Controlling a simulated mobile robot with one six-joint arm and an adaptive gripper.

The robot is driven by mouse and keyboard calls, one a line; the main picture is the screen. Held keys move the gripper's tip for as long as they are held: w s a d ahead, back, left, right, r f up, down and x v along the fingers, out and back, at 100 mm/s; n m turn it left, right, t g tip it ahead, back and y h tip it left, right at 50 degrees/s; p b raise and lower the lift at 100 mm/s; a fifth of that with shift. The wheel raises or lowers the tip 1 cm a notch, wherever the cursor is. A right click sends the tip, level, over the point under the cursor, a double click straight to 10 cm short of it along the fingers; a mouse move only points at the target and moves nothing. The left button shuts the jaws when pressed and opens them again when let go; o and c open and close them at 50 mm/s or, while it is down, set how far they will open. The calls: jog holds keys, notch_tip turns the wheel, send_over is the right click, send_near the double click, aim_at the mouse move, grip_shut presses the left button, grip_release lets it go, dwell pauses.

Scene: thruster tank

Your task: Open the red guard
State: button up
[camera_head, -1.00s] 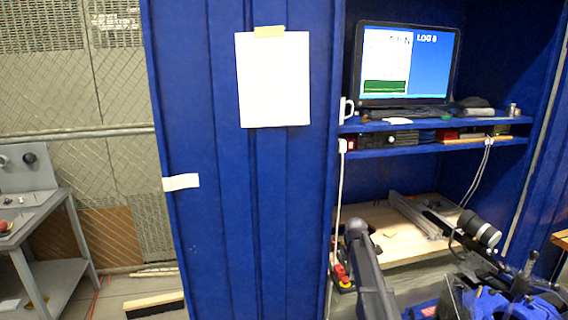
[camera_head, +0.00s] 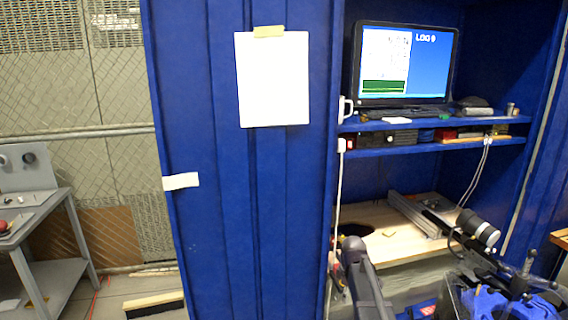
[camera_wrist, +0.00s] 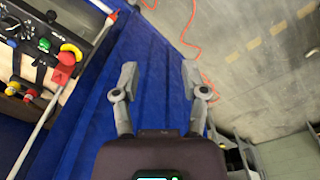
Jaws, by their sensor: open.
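My gripper (camera_wrist: 159,78) is open and empty in the wrist view, with its two fingers apart over a blue panel. A dark control box (camera_wrist: 30,50) lies at the left edge of that view, apart from the fingers. On it is a red part (camera_wrist: 66,58) with a rounded red top and some yellow; it may be the red guard, but I cannot tell whether it is open or closed. A green button (camera_wrist: 44,44) is beside it. In the head view, my arm covers the area where the box's red parts showed earlier.
A blue cabinet wall (camera_head: 225,200) stands left of the wooden bench (camera_head: 405,235). A monitor (camera_head: 405,65) is on the shelf above. An orange cable (camera_wrist: 185,30) lies on the floor.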

jog(key=s+a+m, duration=0.1)
jog(key=s+m, duration=0.5)
jog(key=s, duration=0.3)
jog(key=s+a+m, duration=0.2)
jog(key=s+m, duration=0.3)
jog(key=s, duration=0.4)
jog(key=shift+s+a+f+m+g, duration=0.15)
jog(key=shift+s+a+m+g, duration=0.15)
jog(key=shift+s+m, duration=0.1)
